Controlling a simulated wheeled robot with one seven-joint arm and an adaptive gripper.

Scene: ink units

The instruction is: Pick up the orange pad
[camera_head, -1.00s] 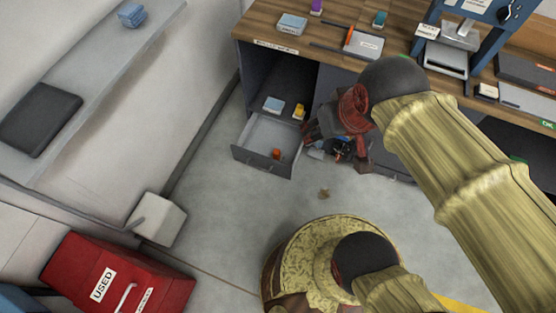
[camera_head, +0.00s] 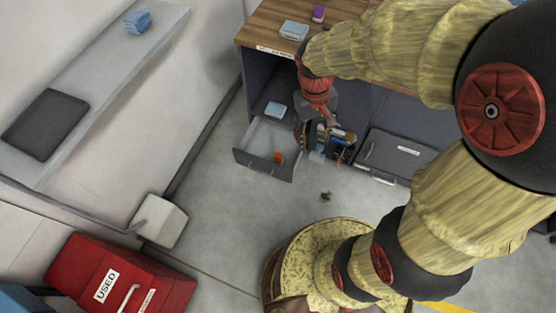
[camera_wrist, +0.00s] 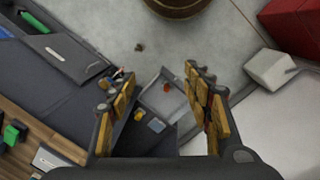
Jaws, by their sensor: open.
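A small orange pad (camera_head: 277,157) lies in the open drawer (camera_head: 262,172) of the low cabinet. My gripper (camera_head: 315,135) is open and empty, pointing down. In the head view it is just right of the drawer, in front of the cabinet. In the wrist view my gripper (camera_wrist: 155,80) has its fingers spread wide on both sides of the drawer (camera_wrist: 160,90).
A blue-topped box (camera_head: 275,109) sits in the open cabinet bay; a yellow item (camera_wrist: 139,114) shows near it in the wrist view. The wooden counter (camera_head: 262,30) is above. A closed drawer (camera_head: 400,150) is at right. Floor in front is clear except a small brown scrap (camera_head: 326,196).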

